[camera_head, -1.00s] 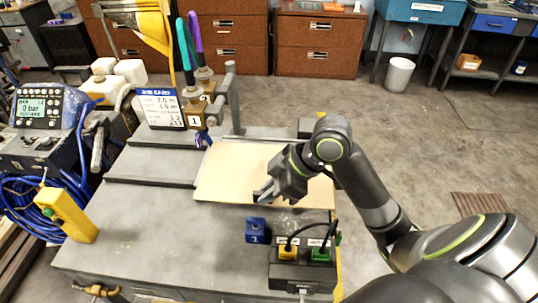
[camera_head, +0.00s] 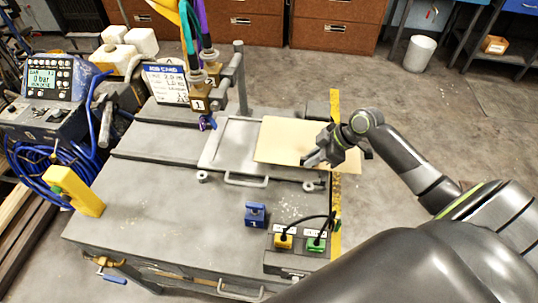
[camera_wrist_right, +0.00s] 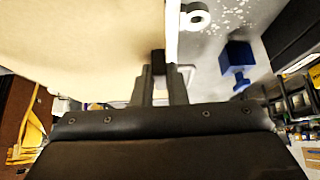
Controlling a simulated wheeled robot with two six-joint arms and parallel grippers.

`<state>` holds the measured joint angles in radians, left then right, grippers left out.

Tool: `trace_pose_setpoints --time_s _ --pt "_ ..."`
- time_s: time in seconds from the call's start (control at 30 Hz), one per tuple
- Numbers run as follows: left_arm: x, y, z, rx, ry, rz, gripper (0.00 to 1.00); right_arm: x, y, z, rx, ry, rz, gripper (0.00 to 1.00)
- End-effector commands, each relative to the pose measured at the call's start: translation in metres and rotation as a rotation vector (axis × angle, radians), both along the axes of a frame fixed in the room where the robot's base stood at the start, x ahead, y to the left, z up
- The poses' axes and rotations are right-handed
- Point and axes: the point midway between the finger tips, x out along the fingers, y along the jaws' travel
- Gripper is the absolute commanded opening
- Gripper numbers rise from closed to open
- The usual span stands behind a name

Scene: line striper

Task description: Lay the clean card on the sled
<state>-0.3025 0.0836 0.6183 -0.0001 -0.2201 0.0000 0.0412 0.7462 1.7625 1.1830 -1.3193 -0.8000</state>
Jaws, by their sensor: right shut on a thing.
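The clean card (camera_head: 295,140) is a flat tan sheet. My right gripper (camera_head: 312,160) is shut on its near edge, toward the right. In the right wrist view, the card (camera_wrist_right: 75,45) fills the upper left and its edge runs into the jaws (camera_wrist_right: 160,72). The sled (camera_head: 222,146) is a flat grey plate with a front handle and small rollers on the bench. The card covers its right part in the head view and extends past its right side; its left part is bare. I cannot tell whether the card touches the sled. My left gripper is out of view.
A blue block (camera_head: 255,215) and a box with yellow and green plugs (camera_head: 298,242) stand at the bench front. Hose posts and a sign (camera_head: 166,84) stand behind left. A yellow strip (camera_head: 336,200) marks the right edge.

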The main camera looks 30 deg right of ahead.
Motion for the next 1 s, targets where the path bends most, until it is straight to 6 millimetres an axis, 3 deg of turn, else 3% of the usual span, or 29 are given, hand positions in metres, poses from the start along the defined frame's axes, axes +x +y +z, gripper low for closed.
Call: trace_pose_setpoints --time_s 0.5,0.73,1.0 --pt "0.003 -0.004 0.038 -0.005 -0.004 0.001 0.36 0.066 0.088 0.004 0.004 0.000 0.002 0.00" --pt "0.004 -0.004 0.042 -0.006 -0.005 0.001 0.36 0.075 0.100 -0.002 0.000 0.002 -0.001 0.00" --pt "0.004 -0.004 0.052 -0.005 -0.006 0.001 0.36 0.075 0.100 -0.031 0.001 0.003 -0.001 0.00"
